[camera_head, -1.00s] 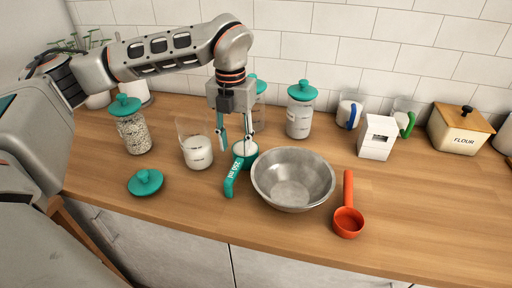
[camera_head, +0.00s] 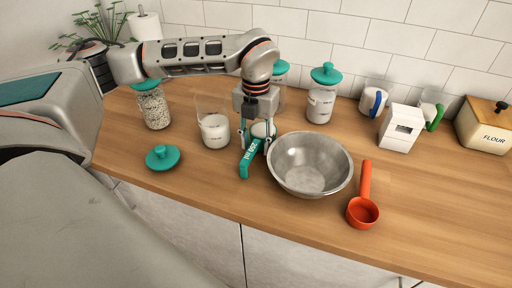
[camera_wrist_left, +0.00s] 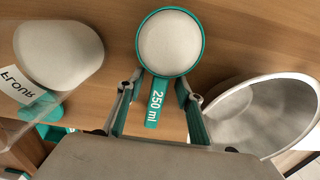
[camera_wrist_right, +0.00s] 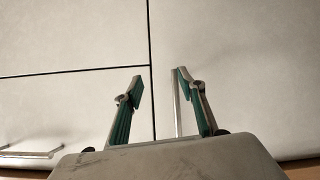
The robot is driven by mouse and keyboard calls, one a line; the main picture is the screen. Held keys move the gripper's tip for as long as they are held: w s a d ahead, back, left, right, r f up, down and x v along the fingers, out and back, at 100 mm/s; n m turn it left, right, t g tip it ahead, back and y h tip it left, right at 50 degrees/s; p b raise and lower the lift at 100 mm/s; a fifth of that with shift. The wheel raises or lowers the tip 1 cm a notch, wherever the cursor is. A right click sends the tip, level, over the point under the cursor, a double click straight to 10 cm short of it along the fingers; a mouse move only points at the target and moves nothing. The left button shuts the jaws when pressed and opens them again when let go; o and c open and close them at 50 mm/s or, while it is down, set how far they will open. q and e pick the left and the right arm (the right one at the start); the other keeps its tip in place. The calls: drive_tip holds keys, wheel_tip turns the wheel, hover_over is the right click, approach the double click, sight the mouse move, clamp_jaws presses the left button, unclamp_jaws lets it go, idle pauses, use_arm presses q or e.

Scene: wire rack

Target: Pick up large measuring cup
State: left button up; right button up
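The large measuring cup is teal with a "250 ml" handle (camera_head: 248,158) and is full of white powder. It stands on the counter, its handle pointing to the front edge. In the left wrist view the cup (camera_wrist_left: 170,42) is round and upright, with the handle between my fingers. My left gripper (camera_wrist_left: 158,82) is open, one finger on each side of the handle near the cup, with gaps visible. In the head view the left gripper (camera_head: 255,140) partly hides the cup. My right gripper (camera_wrist_right: 158,82) is open and empty, facing pale cabinet fronts; the head view does not show it.
A steel bowl (camera_head: 310,164) stands close right of the cup. A glass of flour (camera_head: 215,131) is close on the left. A teal lid (camera_head: 163,157) lies farther left. An orange scoop (camera_head: 363,208) lies right of the bowl. Lidded jars (camera_head: 321,100) stand behind.

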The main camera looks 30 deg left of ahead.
sight(256, 142)
use_arm(q)
clamp_jaws()
drive_tip(key=shift+r, duration=0.25)
wheel_tip(256, 142, up, 19)
drive_tip(key=shift+r+p, duration=0.2)
drive_tip(key=shift+p, duration=0.15)
idle(1.6)
drive_tip(key=shift+r, duration=0.1)
